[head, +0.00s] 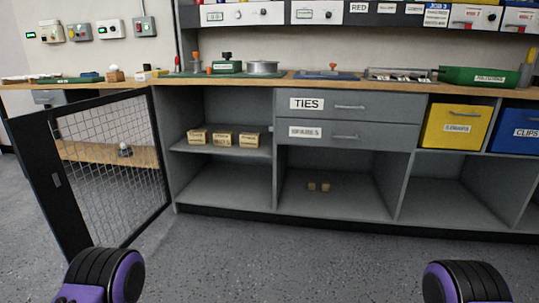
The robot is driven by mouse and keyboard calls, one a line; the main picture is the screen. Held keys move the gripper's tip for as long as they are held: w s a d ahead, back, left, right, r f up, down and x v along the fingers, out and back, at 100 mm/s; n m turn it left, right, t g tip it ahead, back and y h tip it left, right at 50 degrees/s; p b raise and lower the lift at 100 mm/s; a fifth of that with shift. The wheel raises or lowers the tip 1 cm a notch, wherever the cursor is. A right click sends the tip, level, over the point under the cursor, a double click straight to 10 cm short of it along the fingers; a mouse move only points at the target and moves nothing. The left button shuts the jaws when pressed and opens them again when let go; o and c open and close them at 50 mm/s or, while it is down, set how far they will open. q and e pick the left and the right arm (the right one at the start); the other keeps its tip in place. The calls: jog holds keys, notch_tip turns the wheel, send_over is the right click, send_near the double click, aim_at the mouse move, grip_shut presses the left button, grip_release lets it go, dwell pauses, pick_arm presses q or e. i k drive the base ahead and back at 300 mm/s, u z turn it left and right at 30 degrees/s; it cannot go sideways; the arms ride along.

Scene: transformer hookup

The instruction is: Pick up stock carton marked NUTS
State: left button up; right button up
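Three small tan cartons stand in a row on the middle shelf of the open left bay: a left carton (197,136), a middle carton (222,139) and a right carton (249,139). Each has a pale label on its front. The lettering is too small to read surely, so I cannot tell which one is marked NUTS. Purple and black parts of my two arms show at the bottom left and bottom right. Neither gripper shows, and nothing held is visible.
A black-framed mesh gate (110,165) stands open left of the bay. Drawers, one marked TIES (307,104), sit right of the shelf. Yellow (455,126) and blue (515,130) bins are at right. The floor ahead is clear.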

aim_at(221, 138)
jog(key=i, duration=2.35)
jog(key=u, duration=2.7)
jog(key=i, duration=0.4)
jog(key=z, duration=1)
